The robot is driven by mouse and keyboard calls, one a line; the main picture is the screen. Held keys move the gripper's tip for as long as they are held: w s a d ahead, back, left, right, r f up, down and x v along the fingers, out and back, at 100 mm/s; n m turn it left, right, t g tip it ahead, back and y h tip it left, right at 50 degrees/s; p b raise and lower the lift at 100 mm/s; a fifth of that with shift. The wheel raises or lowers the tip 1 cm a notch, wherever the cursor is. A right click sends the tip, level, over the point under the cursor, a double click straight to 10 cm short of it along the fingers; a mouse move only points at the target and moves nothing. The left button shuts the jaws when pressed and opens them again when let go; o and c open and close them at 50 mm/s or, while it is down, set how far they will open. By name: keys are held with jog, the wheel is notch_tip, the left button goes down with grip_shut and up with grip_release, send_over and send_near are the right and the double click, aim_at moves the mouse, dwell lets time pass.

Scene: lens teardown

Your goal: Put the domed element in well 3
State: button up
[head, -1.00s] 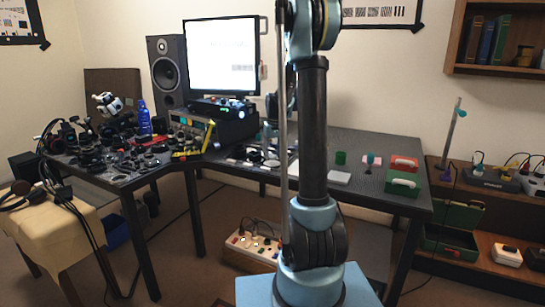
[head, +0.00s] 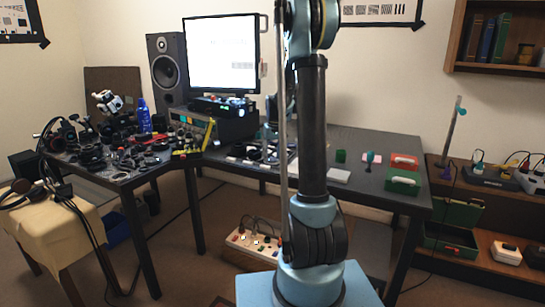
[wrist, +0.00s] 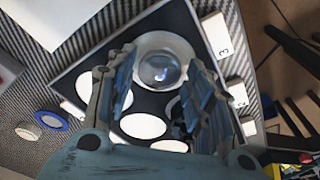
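In the wrist view the domed element (wrist: 162,69), a clear glass dome in a pale round rim, sits between the fingertips of my gripper (wrist: 163,62). Both fingers lie close against opposite sides of the rim. Behind it is a dark tray (wrist: 95,62) with several round white wells. The element is over the well beside the white label marked 3 (wrist: 217,35). I cannot tell whether it rests in that well or is just above it. Another well (wrist: 178,110) is partly hidden by the right finger.
A blue-rimmed ring (wrist: 51,121) and a beige round part (wrist: 28,131) lie left of the tray. In the head view, the table's right side holds a green cup (head: 340,156), a red case (head: 404,161) and a green case (head: 402,181). The left bench (head: 120,178) is crowded.

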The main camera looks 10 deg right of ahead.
aim_at(274, 160)
dwell(0.3)
notch_tip(274, 160, up, 12)
jog(key=s+r, duration=0.1)
jog(key=s, duration=1.3)
jog(key=s+f, duration=0.5)
jog(key=s, duration=0.5)
jog(key=s+f+m, duration=0.1)
jog(key=s+f, duration=0.4)
jog(key=s, duration=0.5)
jog(key=s+f, duration=0.5)
jog(key=s, duration=0.4)
jog(key=shift+s+f+m, duration=0.15)
jog(key=shift+s+m, duration=0.15)
jog(key=shift+s, duration=0.1)
